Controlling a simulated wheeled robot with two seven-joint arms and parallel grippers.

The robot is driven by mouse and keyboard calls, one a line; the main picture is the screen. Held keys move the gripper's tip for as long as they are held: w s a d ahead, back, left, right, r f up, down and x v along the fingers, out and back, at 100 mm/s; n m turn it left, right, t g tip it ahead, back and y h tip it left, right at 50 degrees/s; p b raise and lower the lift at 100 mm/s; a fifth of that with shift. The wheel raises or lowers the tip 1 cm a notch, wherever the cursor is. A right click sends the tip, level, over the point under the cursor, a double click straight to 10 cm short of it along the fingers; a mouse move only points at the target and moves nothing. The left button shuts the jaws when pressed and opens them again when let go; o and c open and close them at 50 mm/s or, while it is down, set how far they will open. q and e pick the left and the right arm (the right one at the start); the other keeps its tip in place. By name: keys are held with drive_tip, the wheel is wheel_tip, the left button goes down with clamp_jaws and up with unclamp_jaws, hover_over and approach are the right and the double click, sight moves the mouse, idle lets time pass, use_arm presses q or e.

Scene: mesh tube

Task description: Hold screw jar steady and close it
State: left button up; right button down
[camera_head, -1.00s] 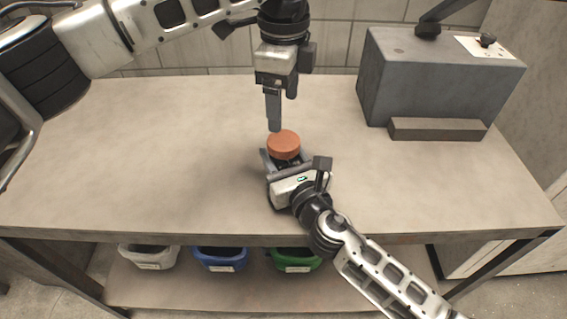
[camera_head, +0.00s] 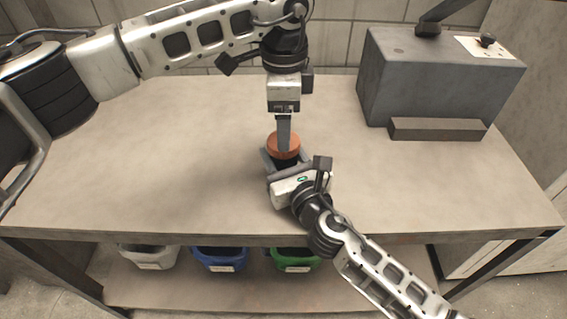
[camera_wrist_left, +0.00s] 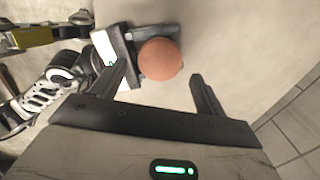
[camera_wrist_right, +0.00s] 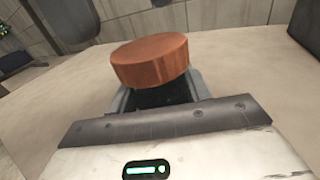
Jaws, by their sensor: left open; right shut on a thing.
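The screw jar stands upright on the workbench, its round orange-brown lid (camera_head: 281,146) on top. The lid also shows in the left wrist view (camera_wrist_left: 160,59) and the right wrist view (camera_wrist_right: 150,61). The dark jar body (camera_wrist_right: 161,96) is partly hidden by my right gripper. My right gripper (camera_head: 279,166) is shut on the jar body from the near side, below the lid. My left gripper (camera_head: 283,146) points down from above, with its fingers at the lid. It is open, and in the left wrist view the lid lies between and beyond its fingertips. I cannot tell whether they touch it.
A grey box-shaped machine (camera_head: 440,80) with a low block (camera_head: 437,129) stands at the back right of the workbench (camera_head: 120,150). White, blue and green bins (camera_head: 221,260) sit on the shelf below. The bench left of the jar is clear.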

use_arm(q)
drive_tip(key=shift+f, duration=1.95)
drive_tip(key=c, duration=1)
